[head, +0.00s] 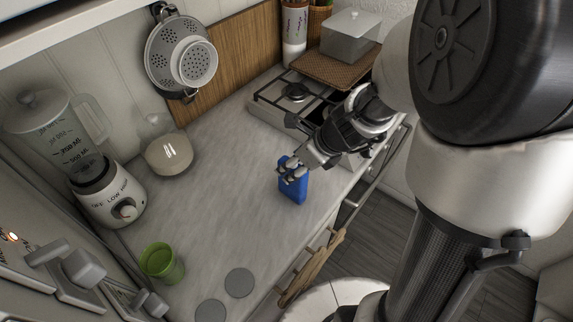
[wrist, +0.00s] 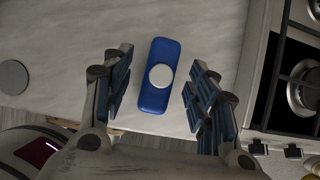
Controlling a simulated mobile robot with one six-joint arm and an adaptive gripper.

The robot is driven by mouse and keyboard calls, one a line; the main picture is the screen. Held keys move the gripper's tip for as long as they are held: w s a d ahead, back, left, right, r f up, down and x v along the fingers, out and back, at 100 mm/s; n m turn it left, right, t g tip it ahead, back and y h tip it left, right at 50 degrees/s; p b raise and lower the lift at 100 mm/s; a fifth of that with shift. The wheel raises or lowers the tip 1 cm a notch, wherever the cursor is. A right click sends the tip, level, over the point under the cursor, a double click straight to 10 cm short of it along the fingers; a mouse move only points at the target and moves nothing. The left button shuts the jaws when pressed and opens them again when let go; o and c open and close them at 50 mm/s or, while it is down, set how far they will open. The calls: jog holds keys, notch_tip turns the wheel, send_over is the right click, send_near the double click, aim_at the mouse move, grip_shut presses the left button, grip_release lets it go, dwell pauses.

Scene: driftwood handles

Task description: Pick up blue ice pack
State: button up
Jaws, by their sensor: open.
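The blue ice pack (head: 293,186) lies on the grey countertop near its front edge, beside the stove. In the wrist view the ice pack (wrist: 157,92) is a rounded blue block with a white round disc on its face. My gripper (head: 290,168) is over the ice pack in the head view and hides part of its far end. In the wrist view my gripper (wrist: 155,90) is open, with one finger on each side of the ice pack and a visible gap to both sides. I cannot tell how high the fingertips are above the counter.
The stove (head: 262,112) is behind my gripper, with a clear lidded box (head: 350,40) beyond it. A blender (head: 108,195), a glass carafe (head: 168,155) and a green cup (head: 160,263) stand to the left. Grey discs (head: 239,283) lie near the front. The middle counter is clear.

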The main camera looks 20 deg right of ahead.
jog(key=b+x, duration=0.3)
jog(key=x, duration=0.3)
jog(key=shift+f, duration=0.15)
jog(key=shift+d, duration=0.1)
grip_shut()
dwell(0.5)
